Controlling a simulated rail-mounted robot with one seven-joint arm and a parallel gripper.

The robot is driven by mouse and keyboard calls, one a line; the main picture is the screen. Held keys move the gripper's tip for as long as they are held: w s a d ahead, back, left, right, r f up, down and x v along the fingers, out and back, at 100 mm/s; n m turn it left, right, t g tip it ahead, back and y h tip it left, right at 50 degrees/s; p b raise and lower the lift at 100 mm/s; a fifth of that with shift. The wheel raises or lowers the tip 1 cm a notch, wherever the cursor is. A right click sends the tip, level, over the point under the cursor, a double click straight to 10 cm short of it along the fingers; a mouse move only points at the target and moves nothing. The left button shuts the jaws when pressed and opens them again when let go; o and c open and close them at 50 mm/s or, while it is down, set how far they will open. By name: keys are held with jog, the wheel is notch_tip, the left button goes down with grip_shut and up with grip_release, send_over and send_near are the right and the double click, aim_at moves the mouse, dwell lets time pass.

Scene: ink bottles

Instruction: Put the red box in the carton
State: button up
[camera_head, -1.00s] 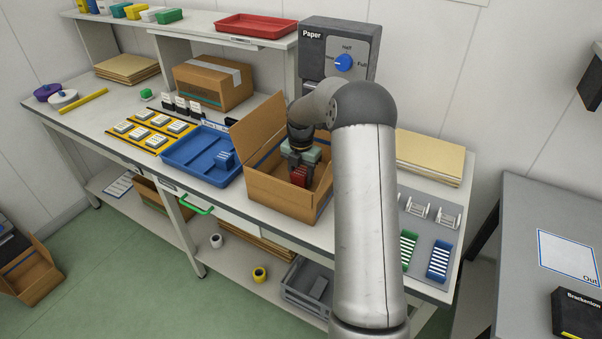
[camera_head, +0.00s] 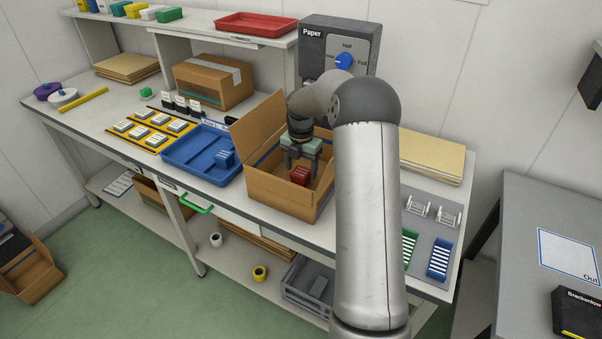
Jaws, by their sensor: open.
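The red box (camera_head: 300,176) is inside the open brown carton (camera_head: 270,194) on the workbench. My gripper (camera_head: 301,166) is over the carton, just above the red box, with its jaws open. The fingers point down near the box's top; from this angle I cannot tell whether they touch it. The carton's tall flap stands up on its left side. My arm hides the carton's far right part.
A blue tray (camera_head: 187,168) holding a blue item (camera_head: 225,159) stands left of the carton. A closed cardboard box (camera_head: 213,83) is behind it. A paper dispenser (camera_head: 360,48) stands behind my arm. Green (camera_head: 409,246) and blue racks (camera_head: 438,258) lie at the right.

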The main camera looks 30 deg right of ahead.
aim_at(301, 172)
notch_tip(301, 172, up, 10)
jog(key=f, duration=0.1)
jog(key=s+a+r+m, duration=0.3)
jog(key=s+a+m, duration=0.15)
jog(key=a, duration=0.25)
jog(key=s+a+f+m, duration=0.1)
jog(key=s+a+m, duration=0.3)
jog(key=s, duration=0.6)
jog(key=s+a+f+m, duration=0.1)
jog(key=s+a+m, duration=0.3)
jog(key=s+m, duration=0.5)
jog(key=s+a+f+m, duration=0.1)
jog(key=s+a+m, duration=0.3)
jog(key=s+m, duration=0.3)
jog(key=s, duration=0.4)
jog(key=shift+s+a+f+b, duration=0.25)
jog(key=shift+a+b, duration=0.05)
